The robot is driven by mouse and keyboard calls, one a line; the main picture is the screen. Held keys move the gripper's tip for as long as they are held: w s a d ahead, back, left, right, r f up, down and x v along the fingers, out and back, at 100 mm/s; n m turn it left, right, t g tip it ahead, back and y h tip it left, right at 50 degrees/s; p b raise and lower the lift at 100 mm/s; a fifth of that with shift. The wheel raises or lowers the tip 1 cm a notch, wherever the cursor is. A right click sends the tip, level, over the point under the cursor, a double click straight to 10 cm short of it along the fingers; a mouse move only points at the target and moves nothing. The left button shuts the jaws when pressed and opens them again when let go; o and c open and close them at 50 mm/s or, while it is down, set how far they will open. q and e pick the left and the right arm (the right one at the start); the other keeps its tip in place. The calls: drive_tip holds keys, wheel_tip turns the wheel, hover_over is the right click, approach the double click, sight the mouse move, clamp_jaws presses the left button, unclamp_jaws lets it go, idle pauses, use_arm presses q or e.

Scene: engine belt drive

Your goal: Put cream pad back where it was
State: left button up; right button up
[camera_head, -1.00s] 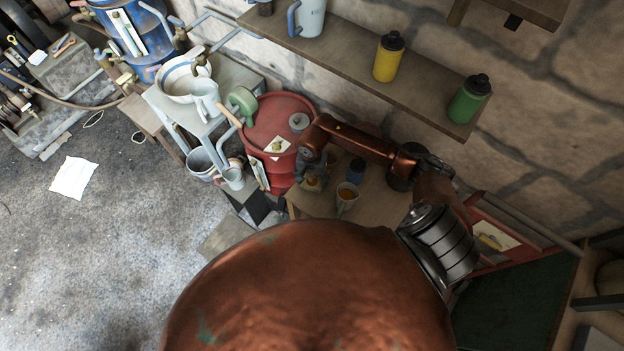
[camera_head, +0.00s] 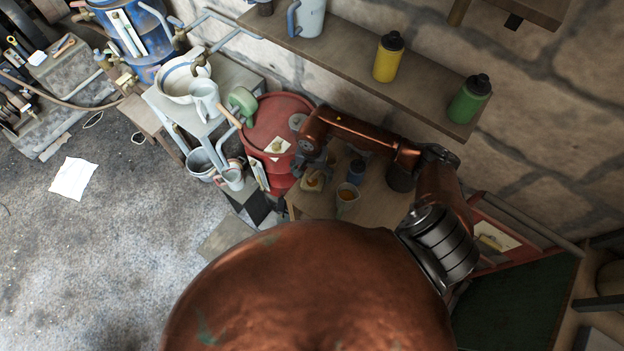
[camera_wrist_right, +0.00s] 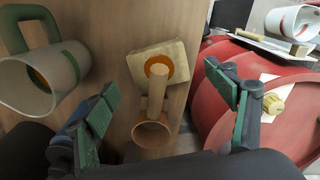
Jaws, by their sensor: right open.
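A square cream pad (camera_wrist_right: 176,58) lies on the wooden table, with a small orange and tan tool (camera_wrist_right: 157,95) over it; I cannot tell whether the tool rests on it. The pad also shows in the head view (camera_head: 313,184), just below my right gripper (camera_head: 312,164). In the right wrist view the green-padded fingers of my right gripper (camera_wrist_right: 168,105) are wide apart, with nothing held between them. The pad and tool lie between and beyond the fingers. My left gripper is not in view.
A cup (camera_head: 347,194) and a dark blue bottle (camera_head: 356,168) stand on the table (camera_head: 375,212) to the right. A red drum (camera_head: 280,125) stands close on the left. A shelf (camera_head: 350,62) with bottles runs along the wall above the arm.

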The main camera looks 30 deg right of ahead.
drive_tip(key=shift+r, duration=1.7)
